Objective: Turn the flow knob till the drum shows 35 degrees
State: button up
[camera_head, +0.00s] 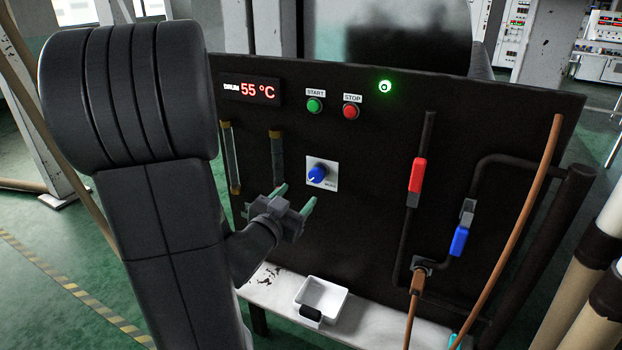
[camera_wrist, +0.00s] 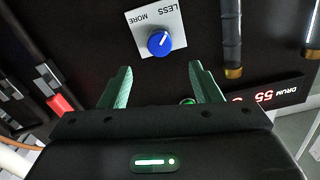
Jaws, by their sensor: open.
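The blue flow knob (camera_head: 317,174) sits on a small white plate on the black panel, with a white pointer line. In the wrist view the knob (camera_wrist: 159,42) shows beyond my fingertips, and its plate (camera_wrist: 172,18) reads LESS and MORE. My gripper (camera_head: 295,198) is in front of the panel, a little below and left of the knob. Its two green fingers are apart with nothing between them, and it does not touch the knob. The drum display (camera_head: 251,90) reads 55 °C in red.
Above the knob are a green START button (camera_head: 314,105), a red STOP button (camera_head: 351,112) and a lit green lamp (camera_head: 385,87). A red valve handle (camera_head: 417,175) and a blue one (camera_head: 459,241) are on pipes at right. A white tray (camera_head: 341,301) stands on the ledge below.

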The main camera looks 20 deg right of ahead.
aim_at(315, 177)
jog(key=x, duration=1)
jog(key=shift+p, duration=0.35)
jog(key=c, duration=1)
